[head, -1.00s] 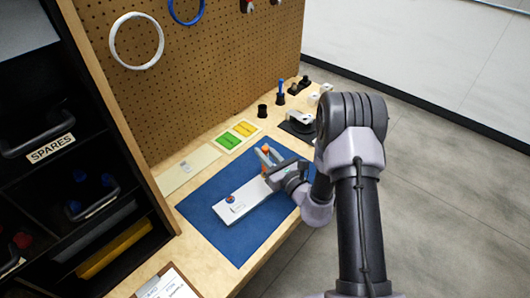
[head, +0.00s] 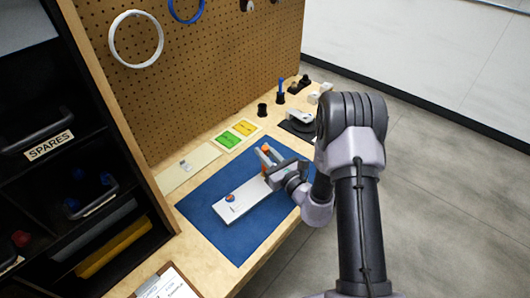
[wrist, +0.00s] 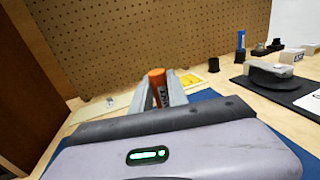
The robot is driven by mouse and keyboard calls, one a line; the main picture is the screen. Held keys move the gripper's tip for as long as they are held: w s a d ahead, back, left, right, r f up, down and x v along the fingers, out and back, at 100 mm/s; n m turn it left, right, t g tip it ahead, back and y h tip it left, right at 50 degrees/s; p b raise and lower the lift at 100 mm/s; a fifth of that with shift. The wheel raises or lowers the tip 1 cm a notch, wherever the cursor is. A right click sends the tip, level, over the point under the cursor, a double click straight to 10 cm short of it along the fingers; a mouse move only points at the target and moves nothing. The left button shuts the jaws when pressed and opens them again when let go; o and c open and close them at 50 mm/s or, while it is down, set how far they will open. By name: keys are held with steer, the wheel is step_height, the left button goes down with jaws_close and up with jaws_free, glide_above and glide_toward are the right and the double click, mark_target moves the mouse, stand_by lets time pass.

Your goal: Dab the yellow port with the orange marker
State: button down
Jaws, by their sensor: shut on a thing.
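My gripper (head: 265,157) is shut on the orange marker (wrist: 158,86), which stands roughly upright between the two grey fingers in the wrist view. In the head view the marker (head: 265,148) shows as a small orange piece at the fingertips. A white flat analyser part (head: 246,203) lies on the blue mat, just below and left of my gripper. A small round blue and orange feature (head: 230,197) is near its left end. I cannot make out a yellow port on it. My gripper covers the white part's far right end.
The blue mat (head: 208,190) has clear room around the white part. Behind it lie a card with green and yellow pads (head: 245,127) and a pale strip (head: 188,166). Black holders (head: 262,109), one with a blue marker (head: 281,88), stand near the pegboard. A clipboard (head: 168,286) lies at front.

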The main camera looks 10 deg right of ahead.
stand_by(0.3)
step_height(320, 180, up, 7)
steer(key=p, duration=0.5)
steer(key=shift+r+p, duration=0.1)
steer(key=shift+p, duration=0.25)
